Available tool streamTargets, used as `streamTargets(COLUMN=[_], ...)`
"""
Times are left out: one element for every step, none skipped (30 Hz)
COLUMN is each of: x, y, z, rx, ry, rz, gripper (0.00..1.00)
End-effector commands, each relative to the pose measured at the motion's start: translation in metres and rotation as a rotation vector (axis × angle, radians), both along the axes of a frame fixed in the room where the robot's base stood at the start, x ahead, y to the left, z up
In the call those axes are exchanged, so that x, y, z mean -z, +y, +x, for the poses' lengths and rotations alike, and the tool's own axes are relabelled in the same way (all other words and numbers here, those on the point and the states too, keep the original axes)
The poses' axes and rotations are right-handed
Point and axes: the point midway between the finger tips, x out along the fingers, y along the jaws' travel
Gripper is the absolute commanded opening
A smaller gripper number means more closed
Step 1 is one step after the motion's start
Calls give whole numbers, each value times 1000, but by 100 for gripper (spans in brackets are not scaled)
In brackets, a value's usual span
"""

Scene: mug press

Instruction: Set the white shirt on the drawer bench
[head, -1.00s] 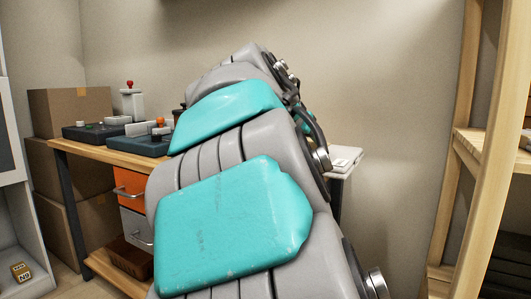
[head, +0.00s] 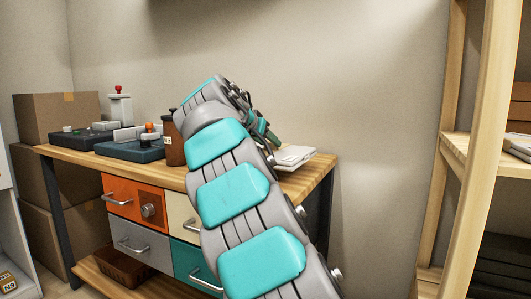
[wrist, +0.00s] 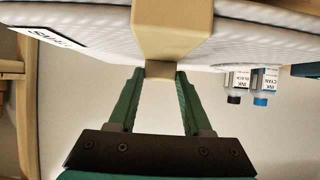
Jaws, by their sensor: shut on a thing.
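The white shirt is a flat folded bundle with a tan band and a size label in the wrist view (wrist: 90,48). It also shows in the head view (head: 296,156), at the right end of the drawer bench (head: 312,178). My gripper (wrist: 160,74) is shut on the shirt's tan band; its green fingers also show in the head view (head: 270,136). My arm hides part of the bench top and drawers. I cannot tell whether the shirt touches the bench top.
A brown bottle (head: 174,150), a dark blue press (head: 130,148) and another dark device (head: 90,136) stand on the bench's left part. Cardboard boxes (head: 55,120) are stacked at left. A wooden shelf (head: 470,150) stands at right. Small ink bottles (wrist: 264,84) show in the wrist view.

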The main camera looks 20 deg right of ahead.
Motion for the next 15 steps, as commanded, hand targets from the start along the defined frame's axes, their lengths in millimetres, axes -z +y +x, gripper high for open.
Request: streamTargets(x=[-1,-1,-2,-2,-2,-2,-2,-1,-1,-1,0,2,4,5,8], y=[0,0,1,1,1,1,1,1,0,0,0,0,0,0,0], z=[3,4,5,6,6,7,7,7,8,9,10,10,9,9,9], rx=[-1,-1,-1,-2,-1,-1,-1,-1,-1,-1,-1,0,0,0,1], ry=[-3,-3,-4,-5,-5,-5,-5,-5,-4,-4,-3,-2,-2,-2,-1], rz=[0,-1,-2,-1,-2,-2,-2,-2,-1,-1,0,-1,-1,-1,-2], gripper=[0,0,0,0,0,0,0,0,0,0,0,0,0,0,0])
